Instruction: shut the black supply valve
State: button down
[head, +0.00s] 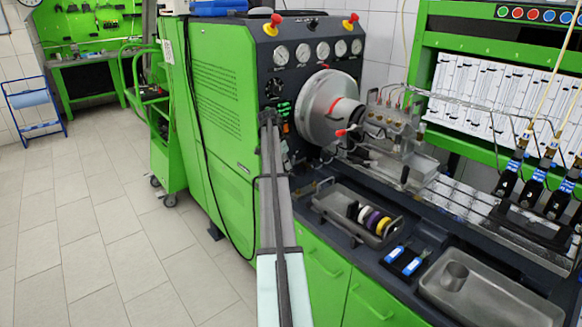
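The green pump testbench (220,75) has a dark front panel with gauges on it. A round black knob or dial (274,88) sits on the panel's left side, below the leftmost gauge; I cannot tell for sure that it is the black supply valve. Its handle position is too small to read. My arm reaches up from the bottom middle, and its far end, my gripper (268,117), is in front of the panel's left edge, just below the black dial in the picture. The fingers are too small to make out. I cannot tell whether it touches anything.
Red-topped yellow knobs (272,25) stand on the panel's top. A large silver disc (326,107) juts out to the right. The tiled floor (110,230) at left is clear.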

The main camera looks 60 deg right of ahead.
jog(key=shift+w+a+b, duration=0.2)
jog(key=shift+w+a, duration=0.05)
jog(key=shift+w, duration=0.3)
jog(key=shift+w+a+b, duration=0.2)
jog(key=shift+w, duration=1.15)
notch_tip(320, 180, up, 10)
jog(key=b, duration=0.2)
jog(key=shift+s+a+f, duration=0.25)
jog(key=shift+s, duration=0.05)
